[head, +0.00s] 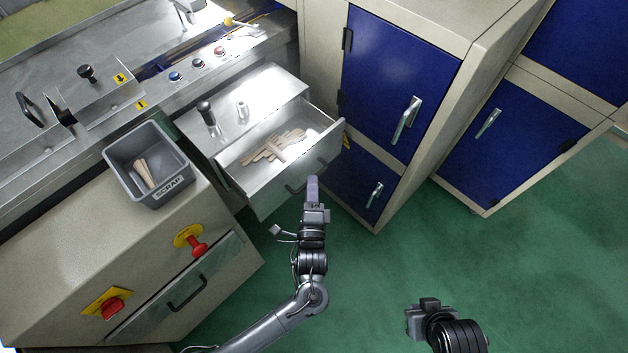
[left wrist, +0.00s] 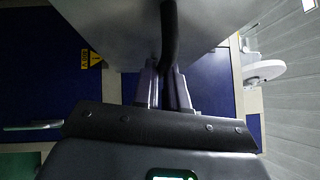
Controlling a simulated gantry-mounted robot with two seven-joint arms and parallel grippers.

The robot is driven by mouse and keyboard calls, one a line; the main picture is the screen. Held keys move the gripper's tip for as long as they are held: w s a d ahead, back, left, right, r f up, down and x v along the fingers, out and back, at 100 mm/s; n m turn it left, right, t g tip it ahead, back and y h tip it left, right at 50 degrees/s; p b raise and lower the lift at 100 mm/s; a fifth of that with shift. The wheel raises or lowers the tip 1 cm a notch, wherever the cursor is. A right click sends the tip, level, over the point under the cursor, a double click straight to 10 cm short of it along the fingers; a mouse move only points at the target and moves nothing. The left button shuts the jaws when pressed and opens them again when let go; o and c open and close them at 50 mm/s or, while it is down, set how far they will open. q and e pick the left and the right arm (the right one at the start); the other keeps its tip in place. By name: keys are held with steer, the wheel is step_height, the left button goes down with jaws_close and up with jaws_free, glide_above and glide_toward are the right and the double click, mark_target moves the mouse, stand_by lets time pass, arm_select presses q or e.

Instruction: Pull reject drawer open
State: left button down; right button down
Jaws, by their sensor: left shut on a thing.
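The reject drawer (head: 262,198) is pulled out of the metal cabinet, and several wooden sticks (head: 272,147) lie inside it. Its black handle (head: 294,189) is on the front face. My left gripper (head: 312,182) is at the right end of this handle and shut on it. In the left wrist view the dark handle (left wrist: 169,40) runs down between the fingers (left wrist: 165,85) below the drawer's grey front (left wrist: 120,30). My right gripper (head: 428,303) is over the green floor at the lower right, away from the drawer; its jaws are not clear.
A grey scrap bin (head: 127,152) with a few sticks stands left of the drawer. A second black-handled drawer (head: 170,285) is shut below, near red knobs (head: 196,246). Blue cabinet doors (head: 395,80) stand close on the right. Green floor (head: 380,265) is clear in front.

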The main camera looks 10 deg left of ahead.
arm_select(q)
steer(key=shift+a, duration=0.1)
steer(key=c, duration=1.2)
jaws_free()
steer(key=shift+o, duration=0.2)
steer(key=s+d+f+p, duration=0.1)
steer(key=s+p, duration=0.1)
steer(key=s, duration=0.8)
steer(key=shift+s+d+f+p, duration=0.15)
steer(key=shift+s+d+p, duration=0.05)
steer(key=shift+s+p, duration=0.15)
